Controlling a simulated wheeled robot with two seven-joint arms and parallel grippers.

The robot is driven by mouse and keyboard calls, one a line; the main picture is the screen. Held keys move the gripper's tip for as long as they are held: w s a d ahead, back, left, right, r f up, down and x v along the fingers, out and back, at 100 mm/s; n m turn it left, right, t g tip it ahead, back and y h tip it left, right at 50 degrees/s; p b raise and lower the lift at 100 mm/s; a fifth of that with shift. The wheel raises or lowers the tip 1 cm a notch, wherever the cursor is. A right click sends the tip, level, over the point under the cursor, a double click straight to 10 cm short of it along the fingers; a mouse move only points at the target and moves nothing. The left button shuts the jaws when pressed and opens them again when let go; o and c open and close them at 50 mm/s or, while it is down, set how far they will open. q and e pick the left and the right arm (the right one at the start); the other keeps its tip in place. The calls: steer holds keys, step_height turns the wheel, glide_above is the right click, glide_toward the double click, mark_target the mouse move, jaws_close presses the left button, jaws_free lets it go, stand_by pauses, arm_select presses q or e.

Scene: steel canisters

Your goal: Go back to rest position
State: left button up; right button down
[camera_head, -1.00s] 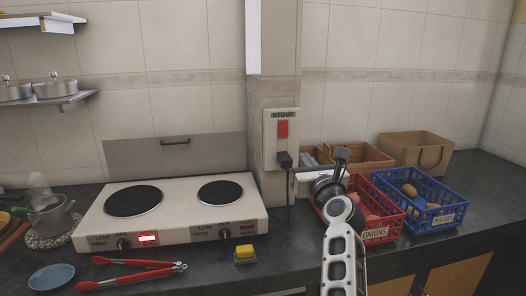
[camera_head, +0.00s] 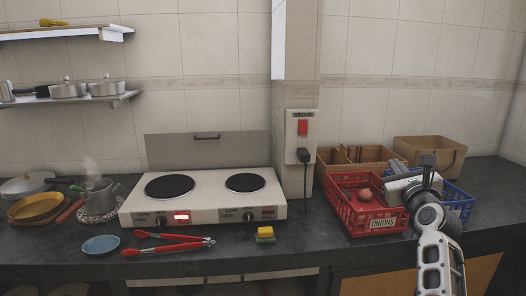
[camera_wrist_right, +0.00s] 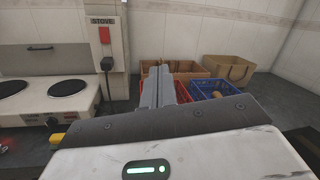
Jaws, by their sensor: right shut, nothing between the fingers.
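My right gripper (camera_head: 428,162) is shut and empty. In the head view its arm comes up from the lower right, and the gripper stands in front of the blue crate (camera_head: 458,204), hiding much of it. In the right wrist view the shut fingers (camera_wrist_right: 158,86) point forward, with the crates beyond them. The red switch marked STOVE (camera_head: 303,128) is on the wall pillar, left of the gripper and apart from it. My left gripper is not in view.
A two-plate stove (camera_head: 210,200) with a lit red light stands left. The red onion crate (camera_head: 348,216) is just left of my right arm.

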steer(key=s+d+r+n+h, duration=0.1)
steer(key=s+d+r+h, duration=0.2)
steer(key=d, duration=0.5)
steer(key=s+d+r+n+h, duration=0.1)
steer(key=s+d+r, duration=0.2)
steer(key=d+r, duration=0.35)
steer(key=s+d+r+h, duration=0.2)
steer(key=d, duration=0.8)
steer(key=s+a+f+n+g+y, duration=0.2)
steer(key=a+f+n, duration=0.4)
steer(key=f, duration=0.4)
steer(key=s+a+f+n+g+y, duration=0.1)
steer(key=s+a+f+n+y, duration=0.15)
steer(key=a+f+n, duration=0.5)
steer(key=s+a+f+n+g+y, duration=0.1)
steer(key=s+a+f+n+g, duration=0.15)
steer(key=f+n, duration=0.85)
steer(key=s+a+f+n+g+y, duration=0.2)
steer(key=s+a+f+n, duration=0.55)
steer(key=s+f, duration=0.35)
steer(key=s+a+f+n+g+y, duration=0.25)
steer(key=s+a+f+n, duration=0.55)
steer(key=s, duration=0.4)
steer(key=a+m, duration=0.6)
steer(key=a, duration=0.3)
steer(key=shift+w+a+t, duration=0.15)
steer(key=shift+a+t, duration=0.25)
